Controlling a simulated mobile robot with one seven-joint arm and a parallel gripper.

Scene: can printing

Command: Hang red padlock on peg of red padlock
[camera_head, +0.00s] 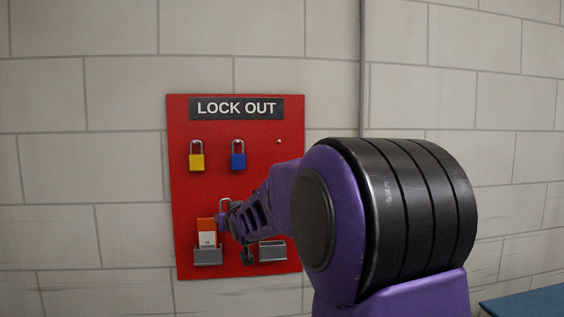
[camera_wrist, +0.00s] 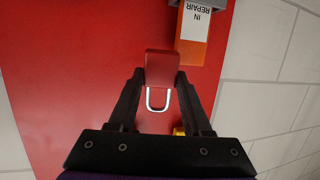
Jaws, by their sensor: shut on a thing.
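The red padlock (camera_wrist: 160,68) is between the fingers of my gripper (camera_wrist: 161,84) in the wrist view. Its silver shackle points to the bottom of that view, and the view is turned upside down. In the head view my gripper (camera_head: 229,217) is in front of the lower left of the red board (camera_head: 183,115). A silver shackle (camera_head: 224,204) shows upright there, but the red body is hard to make out against the board. A bare peg (camera_head: 279,141) sticks out at the board's upper right, right of the blue padlock. The red padlock is apart from it.
A yellow padlock (camera_head: 197,162) and a blue padlock (camera_head: 238,160) hang on the board. An orange and white tag (camera_head: 207,232) stands in the left grey holder (camera_head: 208,257). A second grey holder (camera_head: 272,251) is lower right. My arm covers the board's right side.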

